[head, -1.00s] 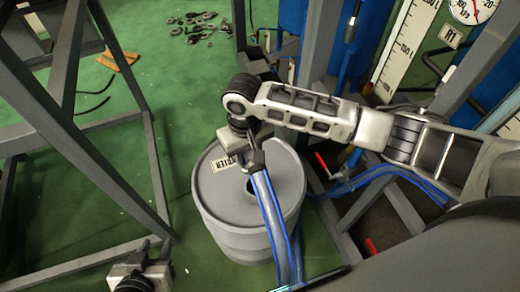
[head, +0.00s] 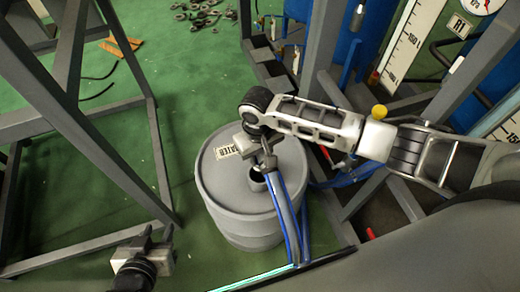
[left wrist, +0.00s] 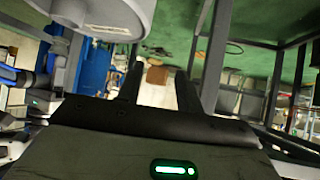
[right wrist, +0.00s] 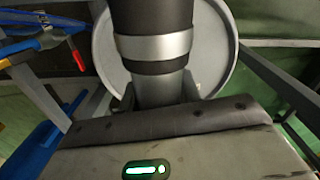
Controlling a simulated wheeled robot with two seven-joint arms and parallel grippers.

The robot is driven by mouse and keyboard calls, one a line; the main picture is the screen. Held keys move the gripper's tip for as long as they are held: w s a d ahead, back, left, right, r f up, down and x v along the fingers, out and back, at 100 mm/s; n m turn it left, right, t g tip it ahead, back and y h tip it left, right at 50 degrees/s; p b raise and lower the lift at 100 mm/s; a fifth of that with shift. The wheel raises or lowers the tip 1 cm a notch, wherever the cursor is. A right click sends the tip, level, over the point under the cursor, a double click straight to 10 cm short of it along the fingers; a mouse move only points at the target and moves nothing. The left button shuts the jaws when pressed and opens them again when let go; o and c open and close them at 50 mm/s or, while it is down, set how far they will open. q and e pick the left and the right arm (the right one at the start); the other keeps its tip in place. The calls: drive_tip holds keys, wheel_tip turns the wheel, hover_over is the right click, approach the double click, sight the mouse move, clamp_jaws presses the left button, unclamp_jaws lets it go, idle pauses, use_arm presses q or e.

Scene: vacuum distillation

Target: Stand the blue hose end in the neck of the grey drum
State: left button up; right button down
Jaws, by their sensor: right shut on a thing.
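The grey drum (head: 240,215) stands upright on the floor with a label on its lid. Its dark neck opening (head: 257,178) shows near the middle of the lid. My right gripper (head: 268,158) is shut on the blue hose end (head: 272,176), above the lid and close to the neck. The hose hangs down across the drum's right side. In the right wrist view the hose end (right wrist: 155,48) is dark with a silver band and covers the neck; I cannot tell whether it is inside. My left gripper (head: 155,236) is open and empty, left of the drum; its fingers show in the left wrist view (left wrist: 157,90).
A grey steel frame (head: 75,140) stands left of the drum. Grey posts, blue tanks and a white scale board (head: 405,50) are behind and to the right. Loose parts (head: 200,14) lie on the green floor at the back.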

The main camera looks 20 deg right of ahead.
sight(260, 170)
wheel_tip(260, 170, down, 2)
drive_tip(key=shift+f+b, duration=0.1)
drive_tip(key=shift+b, duration=0.4)
use_arm(q)
drive_tip(key=shift+d+f, duration=0.15)
drive_tip(key=shift+d, duration=0.2)
use_arm(e)
drive_tip(key=shift+f, duration=0.25)
use_arm(q)
drive_tip(key=shift+a+r+p, duration=0.1)
drive_tip(key=shift+r+p, duration=0.2)
drive_tip(key=shift+r, duration=0.25)
idle(0.3)
drive_tip(key=shift+w+r+p, duration=0.1)
drive_tip(key=shift+r+p, duration=0.3)
drive_tip(key=shift+r+p, duration=0.2)
drive_tip(key=shift+p, duration=0.2)
idle(0.4)
